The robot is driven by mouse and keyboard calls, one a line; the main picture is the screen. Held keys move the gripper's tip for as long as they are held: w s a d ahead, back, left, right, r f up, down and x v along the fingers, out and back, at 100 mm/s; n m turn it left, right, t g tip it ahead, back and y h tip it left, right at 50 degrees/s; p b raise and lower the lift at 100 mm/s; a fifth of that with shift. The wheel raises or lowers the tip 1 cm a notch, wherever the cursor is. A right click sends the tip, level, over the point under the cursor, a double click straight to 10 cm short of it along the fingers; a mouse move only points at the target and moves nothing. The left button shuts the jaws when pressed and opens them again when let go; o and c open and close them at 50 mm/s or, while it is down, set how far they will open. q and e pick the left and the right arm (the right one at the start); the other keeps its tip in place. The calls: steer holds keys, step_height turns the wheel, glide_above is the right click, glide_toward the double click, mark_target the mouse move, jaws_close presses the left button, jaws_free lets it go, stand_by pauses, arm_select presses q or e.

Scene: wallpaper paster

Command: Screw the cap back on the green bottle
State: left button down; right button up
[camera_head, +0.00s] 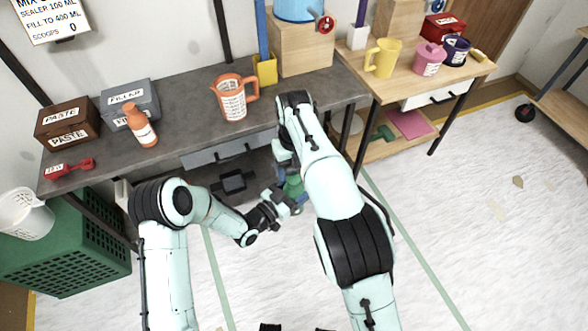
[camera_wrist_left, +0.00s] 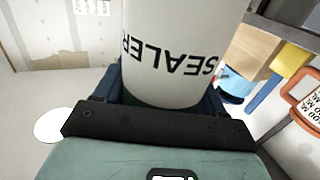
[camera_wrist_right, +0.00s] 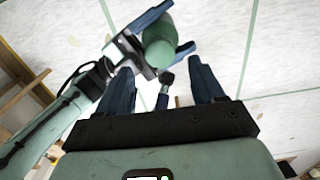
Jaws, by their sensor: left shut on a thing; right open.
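The green bottle (camera_head: 294,186) is small and partly hidden between my arms in the head view. My left gripper (camera_head: 287,199) is shut on it. The left wrist view shows its white label reading SEALER (camera_wrist_left: 180,50) upside down between the fingers. In the right wrist view the green bottle (camera_wrist_right: 158,50) is ahead of my right gripper (camera_wrist_right: 160,72), with the left fingers on both sides. My right gripper is open, its blue fingers spread and apart from the bottle. A small dark thing (camera_wrist_right: 167,77) shows between them; I cannot tell whether it is the cap.
A wooden side table (camera_head: 400,82) stands right. A green crate (camera_head: 70,250) is left.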

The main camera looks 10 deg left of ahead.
steer(key=shift+c, duration=0.4)
steer(key=n, duration=0.5)
steer(key=shift+r, duration=0.15)
steer(key=n, duration=0.4)
steer(key=shift+w+r, duration=0.1)
steer(key=shift+r, duration=0.1)
steer(key=n, duration=0.4)
steer(key=shift+r+n, duration=0.15)
steer(key=shift+n, duration=0.25)
steer(key=n, duration=0.6)
steer(key=shift+r, duration=0.25)
steer(key=n, duration=0.4)
steer(key=shift+r+n, duration=0.15)
steer(key=shift+n, duration=0.25)
steer(key=n, duration=0.6)
steer(key=shift+r, duration=0.25)
steer(key=n, duration=0.4)
steer(key=shift+w+r, duration=0.1)
steer(key=shift+r, duration=0.05)
steer(key=n, duration=0.6)
steer(key=shift+r, duration=0.25)
